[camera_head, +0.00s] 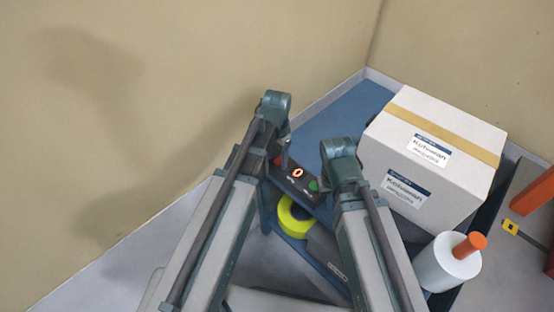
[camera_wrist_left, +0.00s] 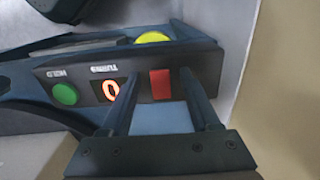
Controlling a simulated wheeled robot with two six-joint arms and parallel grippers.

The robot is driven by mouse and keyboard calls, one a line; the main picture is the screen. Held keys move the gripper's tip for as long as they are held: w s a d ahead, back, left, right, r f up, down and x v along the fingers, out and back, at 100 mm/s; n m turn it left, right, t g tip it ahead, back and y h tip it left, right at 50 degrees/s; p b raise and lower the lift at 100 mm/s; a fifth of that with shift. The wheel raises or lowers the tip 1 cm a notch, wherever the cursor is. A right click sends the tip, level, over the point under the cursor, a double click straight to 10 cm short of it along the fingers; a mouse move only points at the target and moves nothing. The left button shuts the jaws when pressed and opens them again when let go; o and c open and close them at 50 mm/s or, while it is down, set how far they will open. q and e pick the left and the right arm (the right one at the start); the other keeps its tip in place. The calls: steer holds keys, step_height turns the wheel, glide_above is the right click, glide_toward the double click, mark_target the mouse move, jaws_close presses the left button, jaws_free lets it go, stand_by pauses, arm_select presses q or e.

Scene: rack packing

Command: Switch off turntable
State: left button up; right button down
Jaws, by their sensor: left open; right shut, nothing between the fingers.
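A dark control panel (camera_head: 291,177) lies below my two wrists in the head view. In the left wrist view the panel (camera_wrist_left: 130,82) carries a red rocker switch (camera_wrist_left: 160,85), a lit orange display reading 0 (camera_wrist_left: 111,89) and a round green button (camera_wrist_left: 65,95). My left gripper (camera_wrist_left: 158,79) is open, its fingers on either side of the red switch; I cannot tell whether they touch the panel. In the head view my left gripper (camera_head: 284,155) is at the panel's red end. My right wrist (camera_head: 341,152) is beside the green end; its fingers are mostly hidden.
A white labelled box (camera_head: 432,157) with tan tape stands right on a blue surface (camera_head: 330,122). A white roll with an orange handle (camera_head: 447,264) stands front right. Walls close in behind and left.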

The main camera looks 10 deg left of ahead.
arm_select(q)
jaws_close()
steer(key=shift+w+d+r+g+y, duration=0.1)
steer(key=shift+w+d+g+y, duration=0.05)
steer(key=shift+w+g+y, duration=0.2)
steer(key=shift+w+g, duration=0.1)
steer(key=shift+g, duration=0.25)
arm_select(e)
steer(key=shift+f, duration=0.1)
arm_select(q)
steer(key=shift+d+r+g+y, duration=0.1)
steer(key=shift+g+y, duration=0.35)
steer(key=shift+g, duration=0.05)
arm_select(e)
steer(key=shift+f, duration=0.1)
arm_select(q)
jaws_free()
